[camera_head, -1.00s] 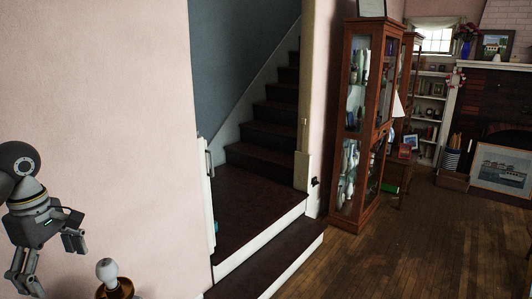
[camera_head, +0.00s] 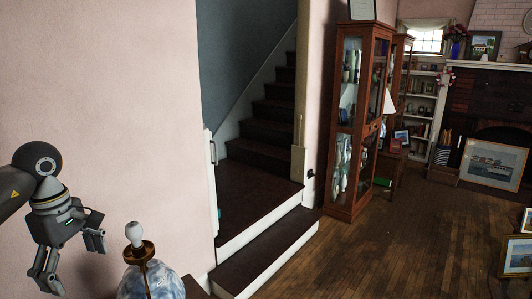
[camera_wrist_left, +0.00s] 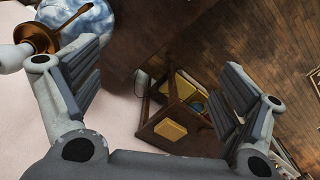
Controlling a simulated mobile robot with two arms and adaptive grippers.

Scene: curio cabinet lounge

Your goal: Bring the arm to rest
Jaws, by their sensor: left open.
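My left gripper (camera_head: 74,264) hangs at the left of the head view, beside the pink wall, with its fingers spread and nothing between them. The left wrist view shows the same open gripper (camera_wrist_left: 163,68) with both fingers wide apart. A lamp base with a blue and white body (camera_head: 153,282), brass fitting and white bulb stands just right of and below the gripper in the head view. My right gripper is in neither view.
A wooden shelf unit with books (camera_wrist_left: 178,118) lies beyond the fingers in the wrist view. Stairs (camera_head: 262,150) rise in the middle. A glass-fronted cabinet (camera_head: 352,120) stands right of them. The wooden floor (camera_head: 385,245) is open at the lower right.

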